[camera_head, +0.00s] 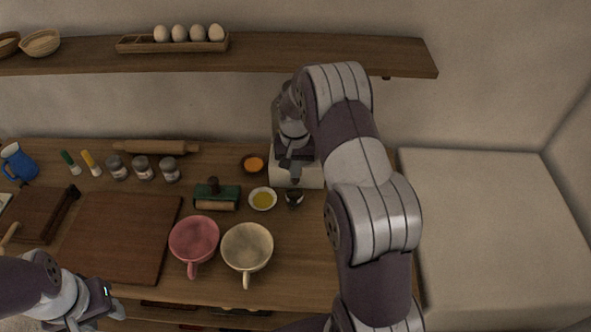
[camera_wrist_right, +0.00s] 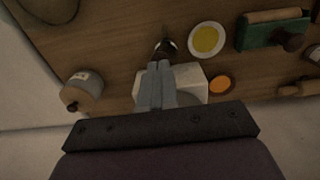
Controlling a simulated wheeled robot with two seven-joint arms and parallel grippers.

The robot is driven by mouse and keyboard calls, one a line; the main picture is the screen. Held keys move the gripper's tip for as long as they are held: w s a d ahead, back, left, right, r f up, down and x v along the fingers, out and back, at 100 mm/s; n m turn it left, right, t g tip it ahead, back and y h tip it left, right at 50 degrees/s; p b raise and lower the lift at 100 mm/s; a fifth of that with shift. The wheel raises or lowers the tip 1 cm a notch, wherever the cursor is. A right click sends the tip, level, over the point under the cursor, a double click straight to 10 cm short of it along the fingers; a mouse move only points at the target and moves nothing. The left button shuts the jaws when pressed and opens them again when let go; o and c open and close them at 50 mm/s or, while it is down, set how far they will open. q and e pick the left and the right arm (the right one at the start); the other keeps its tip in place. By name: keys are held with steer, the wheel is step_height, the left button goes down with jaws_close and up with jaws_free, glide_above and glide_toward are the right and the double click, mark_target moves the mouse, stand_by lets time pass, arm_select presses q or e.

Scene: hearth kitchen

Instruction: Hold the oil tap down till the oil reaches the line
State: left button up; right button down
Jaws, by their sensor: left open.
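The white block-shaped dispenser (camera_head: 311,178) stands at the right of the counter, partly hidden under my right arm. It also shows in the right wrist view (camera_wrist_right: 188,82). A small dark vessel (camera_head: 294,199) stands just in front of it, also in the right wrist view (camera_wrist_right: 167,48). My right gripper (camera_head: 290,175) is over the dispenser with its fingers together (camera_wrist_right: 158,66), nothing seen between them. They cover the tap, so I cannot tell whether they touch it. The oil level and line are not visible. My left gripper (camera_head: 100,308) is open and empty at the lower left.
A white dish of yellow liquid (camera_head: 263,199) and a small orange-filled bowl (camera_head: 253,163) are left of the dispenser. Pink (camera_head: 194,239) and cream (camera_head: 247,246) cups stand in front, beside a cutting board (camera_head: 117,238). A lidded jar (camera_wrist_right: 82,92) shows in the right wrist view.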

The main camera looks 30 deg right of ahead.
steer(key=shift+f+b, duration=0.75)
steer(key=shift+f, duration=0.7)
stand_by(1.5)
step_height(320, 180, up, 7)
steer(key=p, duration=0.5)
steer(key=shift+p, duration=0.4)
steer(key=shift+r, duration=0.2)
steer(key=shift+s+f, duration=0.1)
steer(key=shift+f, duration=0.05)
